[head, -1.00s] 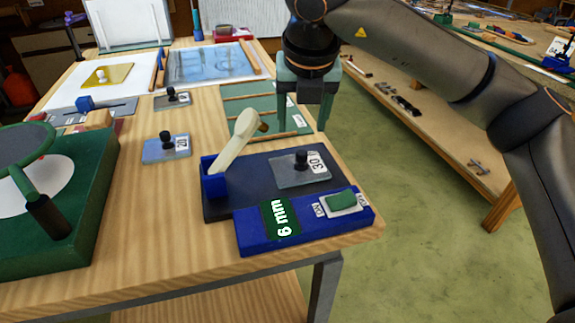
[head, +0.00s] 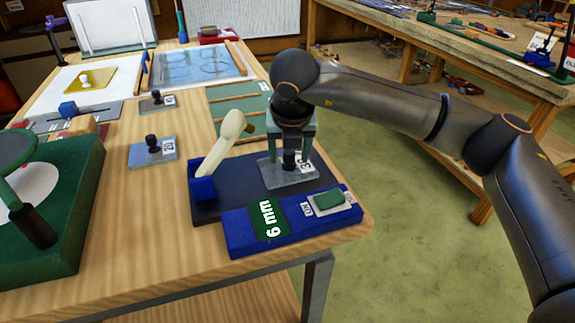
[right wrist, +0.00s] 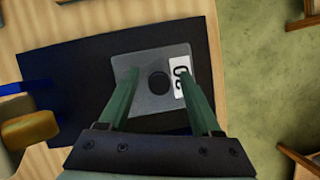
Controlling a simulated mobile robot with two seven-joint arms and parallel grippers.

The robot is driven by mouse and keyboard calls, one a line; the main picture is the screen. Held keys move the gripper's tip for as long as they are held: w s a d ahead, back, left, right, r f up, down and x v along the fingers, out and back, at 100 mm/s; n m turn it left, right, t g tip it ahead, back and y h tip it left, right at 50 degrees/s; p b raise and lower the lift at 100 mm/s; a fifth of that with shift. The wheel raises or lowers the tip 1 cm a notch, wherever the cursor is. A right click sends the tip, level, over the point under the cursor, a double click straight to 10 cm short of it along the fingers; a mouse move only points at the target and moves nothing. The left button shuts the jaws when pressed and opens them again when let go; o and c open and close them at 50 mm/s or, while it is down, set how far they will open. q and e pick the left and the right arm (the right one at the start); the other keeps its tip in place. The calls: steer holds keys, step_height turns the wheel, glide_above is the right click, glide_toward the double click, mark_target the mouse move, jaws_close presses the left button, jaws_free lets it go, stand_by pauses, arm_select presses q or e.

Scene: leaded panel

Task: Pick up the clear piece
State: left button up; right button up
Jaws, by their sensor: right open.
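The clear piece (head: 275,177) is a flat glass square with a black knob and a white label. It lies on the dark pad of the blue 6 mm machine at the table's front right. In the right wrist view the clear piece (right wrist: 148,108) shows below me, with its round black knob (right wrist: 160,83) between my fingers. My right gripper (head: 291,158) is open over the piece, with green fingers on either side of the knob. In the right wrist view my right gripper (right wrist: 160,82) looks empty, its fingers apart from the knob. My left gripper is not in view.
A cream lever (head: 220,143) rises from a blue block left of the piece. The blue bar (head: 240,238) with a green button (head: 328,199) lies in front. Other knobbed glass pieces (head: 140,157) lie further left. A green machine (head: 60,240) stands at left.

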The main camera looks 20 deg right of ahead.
steer(key=shift+f, duration=0.1)
steer(key=shift+c, duration=0.2)
jaws_close()
stand_by(0.5)
